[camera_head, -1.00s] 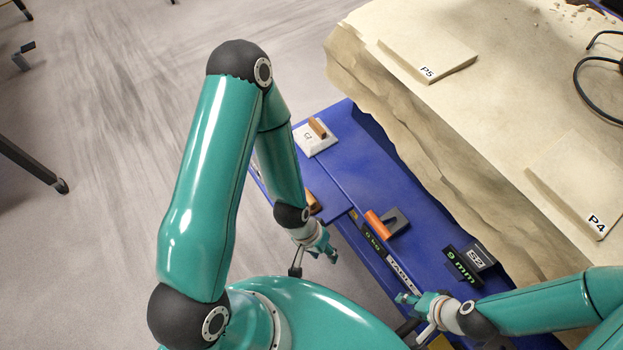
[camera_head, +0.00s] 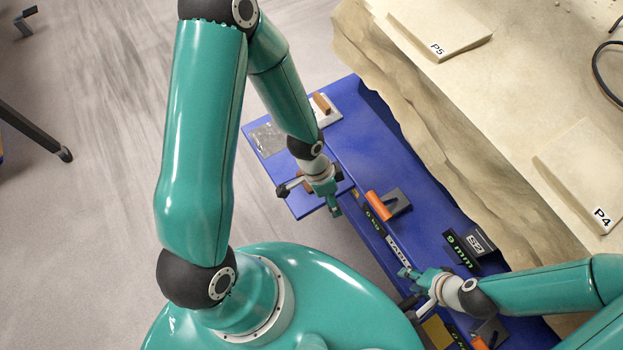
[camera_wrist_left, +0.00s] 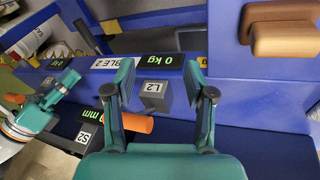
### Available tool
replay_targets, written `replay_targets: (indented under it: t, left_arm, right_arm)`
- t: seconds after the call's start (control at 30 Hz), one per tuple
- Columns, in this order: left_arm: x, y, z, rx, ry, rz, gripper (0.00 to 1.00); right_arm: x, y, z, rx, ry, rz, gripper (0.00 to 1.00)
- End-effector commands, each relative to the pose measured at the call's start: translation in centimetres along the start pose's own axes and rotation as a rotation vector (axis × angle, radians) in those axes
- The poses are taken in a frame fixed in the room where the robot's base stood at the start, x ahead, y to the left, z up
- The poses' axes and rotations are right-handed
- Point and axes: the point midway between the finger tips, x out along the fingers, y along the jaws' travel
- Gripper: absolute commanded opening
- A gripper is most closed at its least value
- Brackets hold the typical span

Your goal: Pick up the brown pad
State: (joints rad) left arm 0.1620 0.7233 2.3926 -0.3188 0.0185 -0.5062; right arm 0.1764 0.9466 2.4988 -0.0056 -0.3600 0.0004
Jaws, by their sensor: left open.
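A brown, rounded block-like piece (camera_wrist_left: 285,38), which looks like the brown pad, lies on the blue surface at the upper right of the left wrist view. In the head view it is mostly hidden behind my left gripper. My left gripper (camera_head: 335,208) hangs over the front edge of the blue table. In the left wrist view its fingers (camera_wrist_left: 158,68) are open and apart, and the brown piece lies outside them to the right. My right gripper (camera_head: 408,274) is lower right in the head view, near the table's front; its finger opening is too small to tell.
A grey block labelled L2 (camera_wrist_left: 154,92) with an orange cylinder (camera_head: 378,205) stands on the blue table (camera_head: 350,150). A white plate (camera_head: 326,115) bears another brown piece (camera_head: 321,102). A dark S2 block (camera_head: 477,241) and a pale rock slab (camera_head: 440,150) stand to the right.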

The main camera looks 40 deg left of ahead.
Motion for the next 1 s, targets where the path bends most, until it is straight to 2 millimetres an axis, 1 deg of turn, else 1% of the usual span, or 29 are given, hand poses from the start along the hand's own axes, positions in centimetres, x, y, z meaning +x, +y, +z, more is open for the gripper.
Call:
replay_targets:
  t: [0.03, 0.07, 0.1, 0.17, 0.2, 0.3, 0.33, 0.4, 0.47, 0.57, 0.63, 0.9, 1.0]
  left_arm:
    - [-1.7, -0.9, -0.8, 0.18, -0.011, -0.017, 0.54]
    - [-2.6, -1.4, -1.0, 0.296, -0.028, -0.025, 0.54]
    - [-4.0, -2.1, -1.1, 0.449, -0.057, -0.037, 0.54]
    - [-6.0, -3.3, -1.1, 0.664, -0.109, -0.056, 0.54]
    - [-7.3, -4.0, -1.1, 0.79, -0.147, -0.067, 0.54]
    - [-10.2, -5.7, -0.8, 1.042, -0.24, -0.086, 0.54]
    - [-10.9, -6.1, -0.7, 1.1, -0.266, -0.088, 0.54]
    - [-12.2, -6.8, -0.5, 1.199, -0.313, -0.091, 0.54]
    - [-12.7, -7.2, -0.2, 1.253, -0.341, -0.089, 0.54]
    - [-12.3, -7.8, 0.1, 1.289, -0.361, -0.086, 0.54]
    - [-11.2, -8.0, 0.4, 1.292, -0.364, -0.083, 0.54]
    - [-5.5, -9.6, 1.7, 1.289, -0.36, -0.082, 0.54]
    - [-3.9, -10.0, 2.0, 1.289, -0.36, -0.083, 0.54]
  right_arm:
    - [0.2, 0.1, 0.0, 0.0, 0.0, 0.0, 0.4]
    - [0.2, 0.1, 0.0, 0.0, 0.0, 0.0, 0.4]
    - [0.3, 0.1, 0.0, 0.0, 0.0, 0.0, 0.4]
    - [0.3, 0.1, 0.0, 0.0, 0.0, 0.0, 0.4]
    - [0.4, 0.1, 0.0, 0.0, 0.0, 0.0, 0.4]
    - [0.5, 0.2, 0.0, 0.0, 0.0, 0.0, 0.4]
    - [0.5, 0.2, 0.0, 0.0, 0.0, 0.0, 0.4]
    - [0.5, 0.2, 0.0, 0.0, 0.0, 0.0, 0.4]
    - [0.6, 0.2, 0.0, 0.0, 0.0, 0.0, 0.4]
    - [0.9, 0.3, 0.0, 0.0, 0.0, 0.0, 0.4]
    - [1.2, 0.4, 0.0, 0.0, 0.0, 0.0, 0.4]
    - [2.9, 1.1, 0.0, 0.0, 0.0, 0.0, 0.4]
    - [3.5, 1.3, 0.0, 0.0, 0.0, 0.0, 0.4]
